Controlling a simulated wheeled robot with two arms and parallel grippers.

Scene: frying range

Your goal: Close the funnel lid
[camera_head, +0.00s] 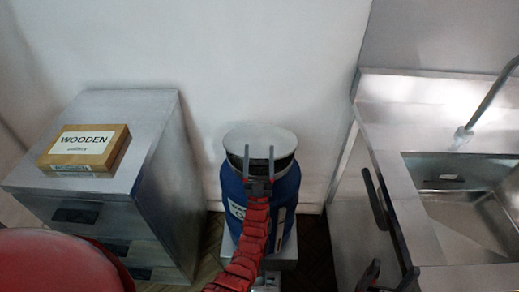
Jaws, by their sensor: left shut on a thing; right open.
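The funnel is a blue drum-like container (232,188) standing by the wall, in the middle of the head view. Its round white lid (259,134) is over the top, with a dark band showing under its front edge. I cannot tell whether the lid touches the rim all round. My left gripper (259,160), on the red arm, is at the lid's front edge, shut on the lid; its two grey fingers point up in front of it.
A metal cabinet (160,165) stands at the left with a wooden box (112,150) labelled "WOODEN" on top. A metal sink counter (385,140) with a basin and faucet (463,133) is at the right. A bare white wall (270,60) is close behind the container.

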